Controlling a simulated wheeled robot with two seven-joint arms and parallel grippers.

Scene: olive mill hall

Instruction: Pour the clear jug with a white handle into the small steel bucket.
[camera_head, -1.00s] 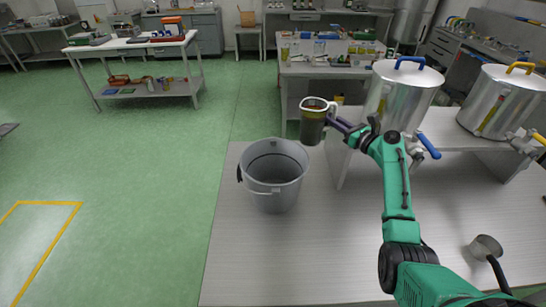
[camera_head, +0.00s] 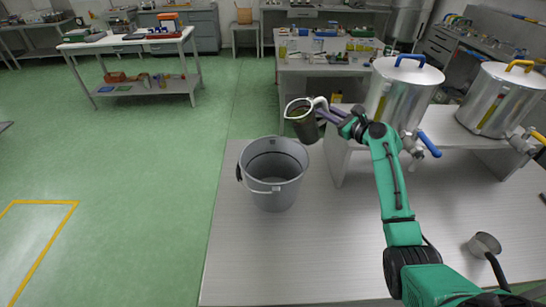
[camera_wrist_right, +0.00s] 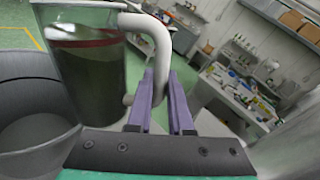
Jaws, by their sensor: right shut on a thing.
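The clear jug (camera_head: 304,123) with a white handle holds a dark liquid. My right gripper (camera_head: 326,114) is shut on the jug's white handle. In the right wrist view the jug (camera_wrist_right: 92,85) fills the upper left, and the purple fingers of my right gripper (camera_wrist_right: 160,90) are at its handle. The bucket's grey rim (camera_wrist_right: 22,88) shows behind it. The bucket stands upright on the table. My left gripper is not in view.
Two big steel pots (camera_head: 400,95) (camera_head: 502,98) with taps stand on a raised shelf at the right. A steel ladle or cup (camera_head: 484,245) lies at the right front. The pale table (camera_head: 290,260) is clear in front of the bucket.

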